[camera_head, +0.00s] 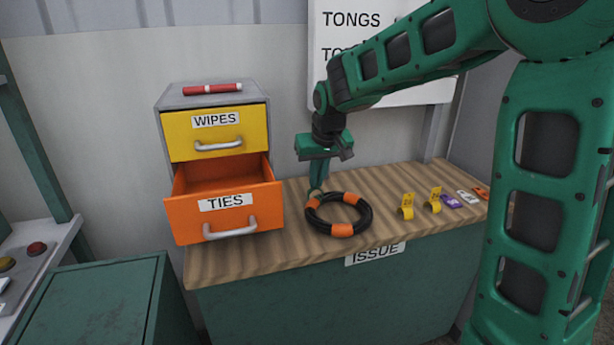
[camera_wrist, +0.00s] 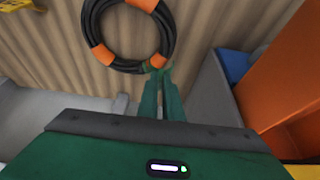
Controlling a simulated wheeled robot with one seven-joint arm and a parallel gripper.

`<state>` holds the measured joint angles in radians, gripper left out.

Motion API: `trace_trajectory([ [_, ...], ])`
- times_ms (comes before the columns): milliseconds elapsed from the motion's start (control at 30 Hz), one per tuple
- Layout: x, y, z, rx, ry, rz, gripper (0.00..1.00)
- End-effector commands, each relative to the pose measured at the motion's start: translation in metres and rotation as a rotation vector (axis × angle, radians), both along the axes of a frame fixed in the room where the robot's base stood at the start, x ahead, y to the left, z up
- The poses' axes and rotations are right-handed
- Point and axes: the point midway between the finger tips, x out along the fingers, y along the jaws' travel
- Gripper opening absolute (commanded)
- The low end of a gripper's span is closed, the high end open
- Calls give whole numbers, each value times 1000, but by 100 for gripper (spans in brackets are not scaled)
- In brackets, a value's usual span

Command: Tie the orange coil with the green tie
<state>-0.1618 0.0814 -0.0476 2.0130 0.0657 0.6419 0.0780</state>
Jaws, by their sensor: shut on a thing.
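The coil (camera_head: 364,222) is a black hose ring with orange bands, lying flat on the wooden counter. It also shows at the top of the wrist view (camera_wrist: 169,22). My gripper (camera_head: 316,188) points down at the coil's back left edge. In the wrist view its green fingers (camera_wrist: 159,74) are close together at the ring's near edge, beside an orange band. A small green piece (camera_wrist: 146,69), apparently the green tie, is at the fingertips against the hose. The fingers are shut on it. Whether it goes around the hose is hidden.
The orange TIES drawer (camera_head: 180,213) stands open left of the coil, under the shut yellow WIPES drawer (camera_head: 240,130). A red marker-like tube (camera_head: 212,88) lies on the cabinet. Yellow tags (camera_head: 407,207) and small purple, white and orange pieces lie right on the counter (camera_head: 270,249).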

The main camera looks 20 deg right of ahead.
Motion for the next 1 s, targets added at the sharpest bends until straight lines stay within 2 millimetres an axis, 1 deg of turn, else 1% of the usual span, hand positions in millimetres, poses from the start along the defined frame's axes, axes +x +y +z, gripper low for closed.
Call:
trace_trajectory([
  [100, 0, 8, 0, 0, 0, 11, 0],
  [233, 0, 14, 0, 0, 0, 17, 0],
  [633, -3, 18, 0, -1, 0, 22, 0],
  [1000, -3, 18, -17, -1, 2, 22, 0],
])
